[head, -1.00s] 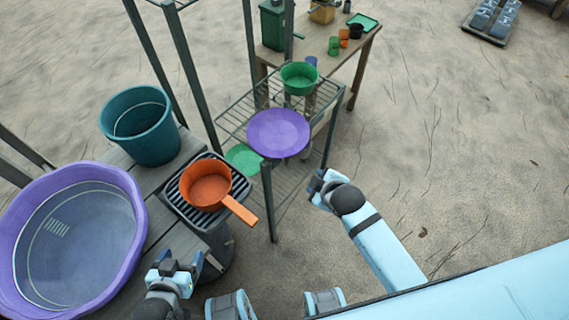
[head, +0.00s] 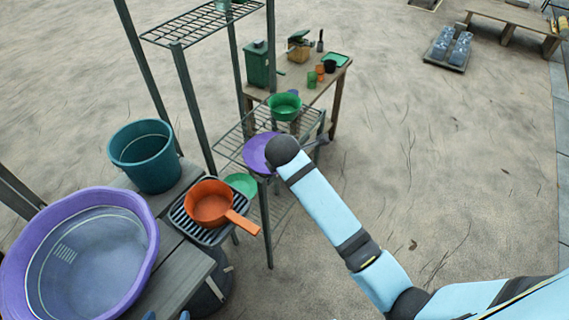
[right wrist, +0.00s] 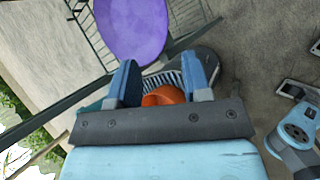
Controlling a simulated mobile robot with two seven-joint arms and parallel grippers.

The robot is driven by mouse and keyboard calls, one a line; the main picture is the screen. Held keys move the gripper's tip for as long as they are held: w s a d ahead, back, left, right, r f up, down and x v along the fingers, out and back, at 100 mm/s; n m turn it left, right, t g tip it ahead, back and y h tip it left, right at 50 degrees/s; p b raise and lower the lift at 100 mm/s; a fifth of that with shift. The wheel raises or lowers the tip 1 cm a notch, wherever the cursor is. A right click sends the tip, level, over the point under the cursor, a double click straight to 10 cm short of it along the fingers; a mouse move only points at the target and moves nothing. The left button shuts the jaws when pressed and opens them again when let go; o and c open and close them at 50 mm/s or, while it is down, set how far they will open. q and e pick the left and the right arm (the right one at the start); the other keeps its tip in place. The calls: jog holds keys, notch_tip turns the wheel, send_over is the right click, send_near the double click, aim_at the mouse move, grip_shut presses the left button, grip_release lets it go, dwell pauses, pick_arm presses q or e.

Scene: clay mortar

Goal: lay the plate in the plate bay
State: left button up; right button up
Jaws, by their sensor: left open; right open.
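A green plate (head: 241,184) lies lower on the rack. I cannot pick out the plate bay.
An orange saucepan (head: 210,203) sits on a black grate. A teal bucket (head: 146,160) and a large purple tub (head: 151,235) stand to its left. A green bowl (head: 284,108) is behind the plate. A wooden table (head: 337,75) stands beyond.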

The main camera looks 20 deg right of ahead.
jog(key=shift+w+f, duration=0.1)
jog(key=shift+f, duration=0.05)
jog(key=b+x, duration=0.1)
jog(key=x, duration=1.2)
jog(key=shift+w+d+f, duration=0.15)
jog(key=shift+w+f, duration=0.05)
jog(key=shift+f, duration=0.05)
jog(key=shift+s, duration=0.1)
grip_shut()
